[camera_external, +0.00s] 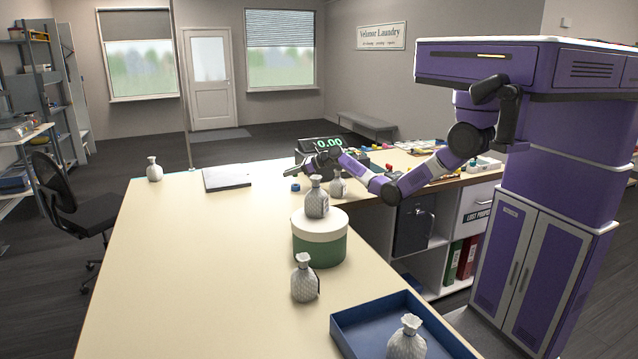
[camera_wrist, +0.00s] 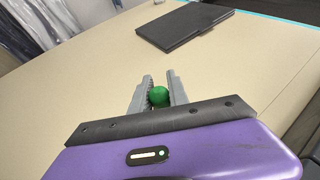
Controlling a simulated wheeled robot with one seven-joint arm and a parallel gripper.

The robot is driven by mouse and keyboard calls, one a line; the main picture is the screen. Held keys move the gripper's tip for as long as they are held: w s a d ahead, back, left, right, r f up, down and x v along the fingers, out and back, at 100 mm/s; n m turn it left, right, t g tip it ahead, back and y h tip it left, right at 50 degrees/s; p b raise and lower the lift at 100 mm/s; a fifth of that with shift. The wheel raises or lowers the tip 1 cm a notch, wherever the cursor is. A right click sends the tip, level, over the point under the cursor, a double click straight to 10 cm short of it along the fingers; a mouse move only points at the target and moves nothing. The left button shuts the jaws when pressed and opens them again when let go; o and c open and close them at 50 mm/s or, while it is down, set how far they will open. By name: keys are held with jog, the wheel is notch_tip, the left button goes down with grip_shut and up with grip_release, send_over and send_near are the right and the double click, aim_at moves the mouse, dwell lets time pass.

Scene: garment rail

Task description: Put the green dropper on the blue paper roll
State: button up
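In the wrist view a rounded green thing, which I take as the green dropper (camera_wrist: 159,96), sits between the two grey fingers of my gripper (camera_wrist: 160,90). The fingers touch or nearly touch it on both sides, and its lower part is hidden. In the external view my gripper (camera_external: 298,174) is low over the far part of the counter; the green dropper cannot be made out there. A small blue thing (camera_external: 295,187), perhaps the blue paper roll, is on the counter just below my gripper. It does not show in the wrist view.
A dark flat folder or clipboard (camera_wrist: 185,25) lies beyond my gripper. Pale bottle-like ornaments (camera_external: 337,184) stand near my arm, one on a green-and-white round box (camera_external: 320,247). A till display (camera_external: 329,143) is close behind my gripper. A blue tray (camera_external: 345,335) is nearer the camera.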

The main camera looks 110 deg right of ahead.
jog(key=o, duration=0.3)
jog(key=shift+o, duration=0.2)
jog(key=shift+s+r, duration=0.1)
jog(key=shift+r, duration=0.15)
jog(key=v, duration=1.1)
jog(key=shift+s+a, duration=0.2)
jog(key=shift+s, duration=0.1)
jog(key=shift+r, duration=0.1)
